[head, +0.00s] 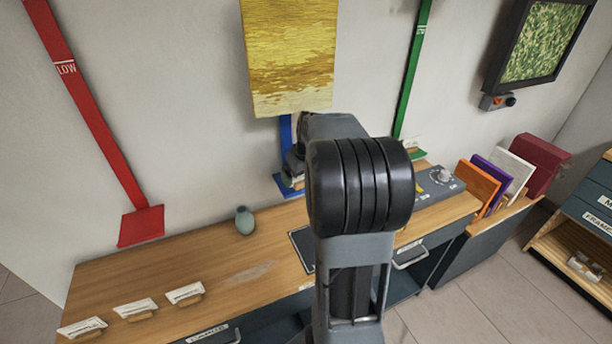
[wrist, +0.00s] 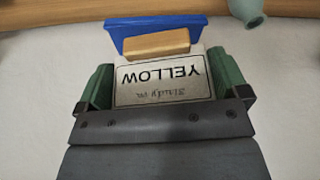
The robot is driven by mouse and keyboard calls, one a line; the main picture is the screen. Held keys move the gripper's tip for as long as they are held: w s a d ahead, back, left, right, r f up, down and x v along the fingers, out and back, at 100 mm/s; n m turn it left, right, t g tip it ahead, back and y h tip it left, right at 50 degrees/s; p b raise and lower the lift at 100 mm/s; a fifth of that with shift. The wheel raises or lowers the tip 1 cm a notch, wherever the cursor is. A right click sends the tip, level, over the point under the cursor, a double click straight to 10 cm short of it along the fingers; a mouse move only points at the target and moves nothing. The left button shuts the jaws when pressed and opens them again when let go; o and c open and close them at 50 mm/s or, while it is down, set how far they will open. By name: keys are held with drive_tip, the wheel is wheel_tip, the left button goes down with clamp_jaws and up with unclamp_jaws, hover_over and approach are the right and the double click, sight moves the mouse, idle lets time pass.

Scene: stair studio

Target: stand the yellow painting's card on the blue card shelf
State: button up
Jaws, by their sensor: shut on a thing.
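The yellow painting (head: 290,55) hangs on the wall, with a blue strip and the blue card shelf (head: 280,186) below it. In the wrist view my gripper (wrist: 160,82) is shut on the card (wrist: 160,88), its green fingers on both sides. The card reads YELLOW, upside down in this view, and has a wooden foot (wrist: 157,43). The foot overlaps the blue shelf (wrist: 155,28) in the wrist view; I cannot tell whether it touches. In the head view my arm hides much of the gripper and card.
A wooden desk (head: 180,275) runs along the wall with a green vase (head: 244,220) and several white cards in wooden feet at left. A red shelf (head: 141,226) and a green strip (head: 413,70) flank the blue one. Coloured panels (head: 477,186) stand at right.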

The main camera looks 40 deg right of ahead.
drive_tip(key=shift+w+d+f+p, duration=0.1)
drive_tip(key=shift+w+d+p, duration=0.15)
drive_tip(key=shift+w, duration=0.45)
drive_tip(key=shift+w+d+f+p, duration=0.1)
drive_tip(key=shift+w+p, duration=0.1)
drive_tip(key=shift+w, duration=0.45)
drive_tip(key=shift+w+d+p, duration=0.2)
drive_tip(key=shift+w+p, duration=0.05)
drive_tip(key=shift+w, duration=0.45)
drive_tip(key=shift+f+b, duration=0.9)
drive_tip(key=shift+f, duration=0.3)
drive_tip(key=shift+f, duration=0.1)
drive_tip(key=o, duration=0.6)
drive_tip(key=shift+c, duration=0.2)
drive_tip(key=v, duration=0.7)
drive_tip(key=shift+r+b, duration=0.25)
drive_tip(key=shift+b, duration=0.05)
